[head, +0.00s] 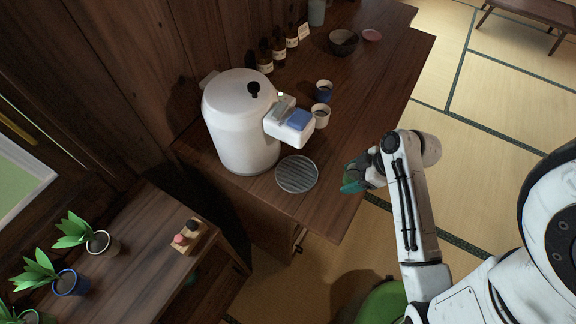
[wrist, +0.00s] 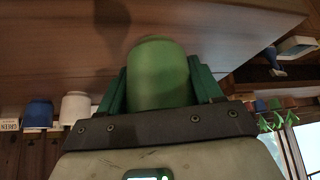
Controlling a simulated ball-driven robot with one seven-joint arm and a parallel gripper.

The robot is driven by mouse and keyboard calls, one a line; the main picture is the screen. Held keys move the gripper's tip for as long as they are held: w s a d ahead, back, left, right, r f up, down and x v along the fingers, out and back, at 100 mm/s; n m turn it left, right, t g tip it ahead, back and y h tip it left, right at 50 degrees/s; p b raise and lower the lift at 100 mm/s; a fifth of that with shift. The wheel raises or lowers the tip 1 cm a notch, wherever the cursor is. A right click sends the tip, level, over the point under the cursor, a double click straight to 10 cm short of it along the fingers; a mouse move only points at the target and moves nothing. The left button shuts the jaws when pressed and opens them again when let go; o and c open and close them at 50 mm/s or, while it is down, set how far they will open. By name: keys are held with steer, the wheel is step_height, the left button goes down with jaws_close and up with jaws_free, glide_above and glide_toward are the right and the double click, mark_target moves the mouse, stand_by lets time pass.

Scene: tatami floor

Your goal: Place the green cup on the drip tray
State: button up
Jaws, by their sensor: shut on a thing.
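The green cup (wrist: 158,75) sits between the green fingers of my gripper (wrist: 160,88) in the wrist view, and the gripper is shut on it. In the head view, my gripper (head: 357,178) is at the right edge of the counter, to the right of the drip tray. There the cup and the green fingers blend together, so I cannot tell them apart or judge the height well. The drip tray (head: 297,174) is a round, grey, ribbed disc on the counter in front of the white dispenser (head: 240,122). Nothing stands on it.
The dispenser's spout block with a blue lever (head: 299,119) juts out behind the tray. Bottles (head: 278,52) and a dark bowl (head: 342,42) are farther back. The counter between tray and gripper is clear.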

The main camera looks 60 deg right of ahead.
steer(key=w+a+p, duration=0.1)
steer(key=w, duration=0.4)
steer(key=w+a+p, duration=0.1)
steer(key=w+a, duration=0.1)
steer(key=w, duration=0.3)
steer(key=w+a+p, duration=0.1)
steer(key=w+a, duration=0.1)
steer(key=w, duration=0.3)
steer(key=shift+a+r, duration=0.1)
steer(key=shift+r, duration=0.05)
steer(key=shift+w+p, duration=0.15)
steer(key=shift+p, duration=0.3)
steer(key=shift+f, duration=0.4)
steer(key=shift+f, duration=0.1)
steer(key=o, duration=1.1)
